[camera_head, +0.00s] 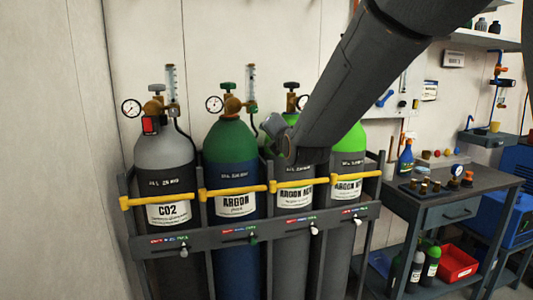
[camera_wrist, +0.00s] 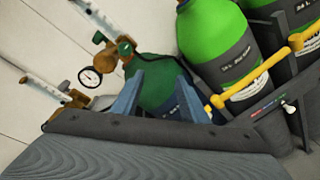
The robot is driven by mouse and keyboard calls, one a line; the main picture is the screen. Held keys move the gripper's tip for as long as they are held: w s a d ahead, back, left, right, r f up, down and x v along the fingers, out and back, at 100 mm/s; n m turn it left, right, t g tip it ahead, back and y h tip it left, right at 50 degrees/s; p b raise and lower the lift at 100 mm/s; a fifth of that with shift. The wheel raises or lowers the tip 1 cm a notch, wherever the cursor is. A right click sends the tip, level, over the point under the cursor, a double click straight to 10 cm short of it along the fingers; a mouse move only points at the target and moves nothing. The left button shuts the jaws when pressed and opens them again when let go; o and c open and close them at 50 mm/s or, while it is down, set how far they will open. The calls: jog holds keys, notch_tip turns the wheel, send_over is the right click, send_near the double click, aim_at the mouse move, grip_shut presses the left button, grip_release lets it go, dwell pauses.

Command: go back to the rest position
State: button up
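My arm (camera_head: 365,75) reaches in from the top right in the head view, in front of the gas cylinder rack. My gripper shows in the wrist view (camera_wrist: 157,95) with its two blue-grey fingers apart and nothing between them. Behind the gap is the dark green shoulder of the argon cylinder (camera_wrist: 155,75). In the head view the gripper is largely hidden behind my arm's end, near the light green cylinder (camera_head: 300,230). I cannot tell the exact distance between the fingers and the cylinders.
The rack (camera_head: 215,238) holds a grey CO2 cylinder (camera_head: 165,155), the argon cylinder (camera_head: 230,140) and two light green ones, with yellow bars across. Gauges and regulators stick up above. A workbench (camera_head: 440,205) with small fittings and a red bin (camera_head: 457,264) stand right. A wall is left.

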jog(key=s+d+f+m+g+h, duration=0.2)
jog(key=s+d+f+m+g, duration=0.2)
jog(key=s+d+f+m, duration=0.45)
jog(key=s+d+f+m+g+h, duration=0.1)
jog(key=s+d+f+m+g, duration=0.25)
jog(key=s+f+m, duration=0.55)
jog(key=s+d+f+m+g, duration=0.3)
jog(key=s+f+m+g, duration=0.1)
jog(key=s, duration=0.5)
jog(key=s+d+f+m+g+h, duration=0.1)
jog(key=s+d+f+m+g, duration=0.2)
jog(key=s+m, duration=0.4)
jog(key=s+f+g, duration=0.1)
jog(key=s+f, duration=0.1)
jog(key=s, duration=0.1)
jog(key=shift+d+f, duration=0.2)
jog(key=shift+f, duration=0.15)
jog(key=shift+s, duration=0.1)
